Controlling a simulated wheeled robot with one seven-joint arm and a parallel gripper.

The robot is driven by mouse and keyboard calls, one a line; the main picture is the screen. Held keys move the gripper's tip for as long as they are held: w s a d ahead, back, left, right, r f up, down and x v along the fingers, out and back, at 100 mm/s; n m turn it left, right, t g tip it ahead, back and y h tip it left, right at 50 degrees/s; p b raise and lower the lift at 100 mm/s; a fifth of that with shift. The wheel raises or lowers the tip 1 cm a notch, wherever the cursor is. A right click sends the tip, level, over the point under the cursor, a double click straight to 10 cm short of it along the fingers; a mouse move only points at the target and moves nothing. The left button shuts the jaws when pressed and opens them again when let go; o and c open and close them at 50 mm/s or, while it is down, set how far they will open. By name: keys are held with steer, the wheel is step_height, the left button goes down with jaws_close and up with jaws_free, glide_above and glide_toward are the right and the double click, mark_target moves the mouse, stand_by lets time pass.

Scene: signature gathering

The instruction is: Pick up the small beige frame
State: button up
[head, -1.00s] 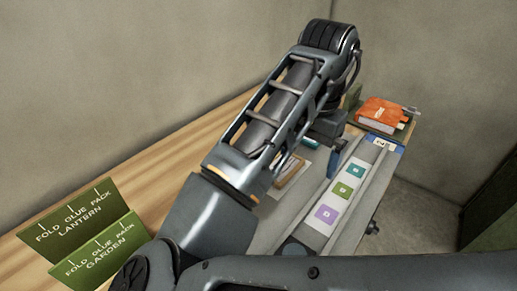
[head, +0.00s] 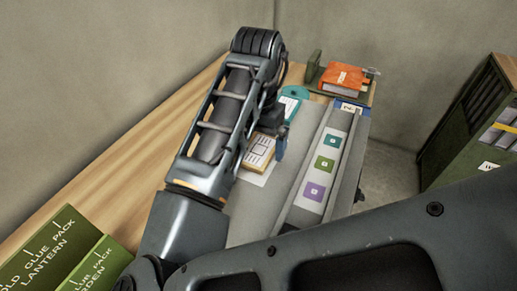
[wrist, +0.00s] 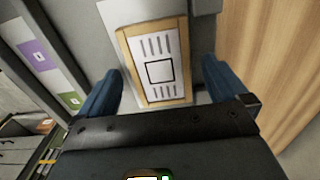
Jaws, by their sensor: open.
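The small beige frame (wrist: 181,100) lies flat on a white sheet on the grey work surface, with a white printed card showing inside it. In the wrist view it sits between the two blue fingers of my gripper (wrist: 163,88), which are open with one on each side. In the head view the frame (head: 259,154) shows just beside my gripper (head: 270,143), partly hidden by my arm. I cannot tell how high the fingers are above the surface.
A channel with a white strip (head: 326,165) bearing teal, green and purple squares runs right of the frame. An orange book (head: 343,79) lies at the back. Green signs (head: 45,246) stand at the near left. A green cabinet (head: 480,130) stands at the right.

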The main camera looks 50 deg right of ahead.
steer(key=shift+f, duration=0.4)
steer(key=c, duration=1.1)
